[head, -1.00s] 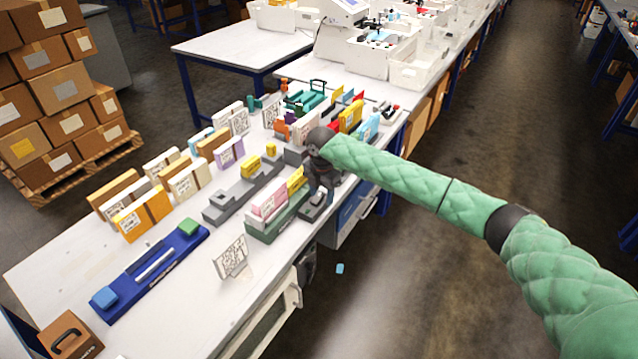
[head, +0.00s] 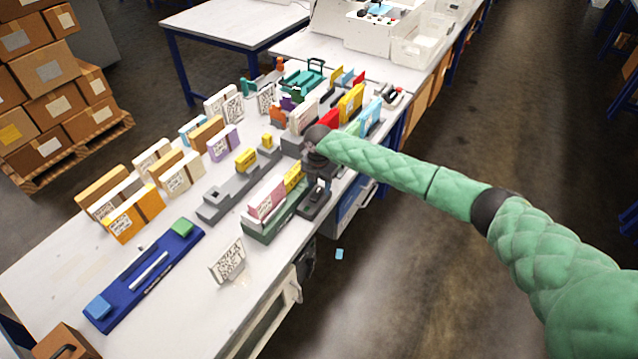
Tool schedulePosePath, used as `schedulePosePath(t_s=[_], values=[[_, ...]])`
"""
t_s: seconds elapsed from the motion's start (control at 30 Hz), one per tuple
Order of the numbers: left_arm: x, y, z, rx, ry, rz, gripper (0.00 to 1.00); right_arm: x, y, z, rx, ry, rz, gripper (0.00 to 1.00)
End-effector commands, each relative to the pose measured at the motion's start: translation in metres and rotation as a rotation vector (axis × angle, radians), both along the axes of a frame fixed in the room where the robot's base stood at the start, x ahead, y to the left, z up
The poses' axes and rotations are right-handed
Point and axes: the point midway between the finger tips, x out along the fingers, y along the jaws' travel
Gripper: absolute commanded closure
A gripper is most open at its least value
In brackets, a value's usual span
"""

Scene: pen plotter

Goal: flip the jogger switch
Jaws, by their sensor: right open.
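My right gripper (head: 317,178) is dark and points down from the green sleeved arm. It is open, above a small dark grey device (head: 313,206) at the front edge of the table. I cannot tell whether its fingertips touch the device. A dark green-grey holder (head: 262,234) with pink, white and yellow packs stands just left of the device. No switch can be made out clearly; the gripper may hide it, and I cannot tell which of these units is the jogger. My left gripper is not in view.
Coloured packs (head: 350,104) stand close behind the gripper. The floor on the right is open.

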Motion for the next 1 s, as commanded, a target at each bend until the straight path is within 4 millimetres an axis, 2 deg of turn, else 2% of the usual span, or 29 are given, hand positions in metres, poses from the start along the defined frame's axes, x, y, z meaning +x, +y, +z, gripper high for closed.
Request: schedulePosePath(t_s=[0.13, 0.47, 0.7, 0.9, 1.0], values=[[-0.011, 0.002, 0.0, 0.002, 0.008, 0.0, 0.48, 0.0, 0.0, -0.008, 0.0, 0.0, -0.001, 0.51], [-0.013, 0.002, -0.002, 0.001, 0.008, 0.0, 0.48, 0.0, 0.0, -0.012, 0.0, -0.001, -0.001, 0.51], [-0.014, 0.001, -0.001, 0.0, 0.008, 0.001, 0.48, 0.0, 0.0, -0.012, -0.001, -0.001, -0.001, 0.96], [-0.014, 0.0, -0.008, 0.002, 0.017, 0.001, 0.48, 0.002, -0.002, -0.016, 0.027, 0.04, -0.003, 0.96], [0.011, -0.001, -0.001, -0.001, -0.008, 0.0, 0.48, 0.004, -0.003, -0.016, 0.056, 0.078, -0.003, 0.96]])
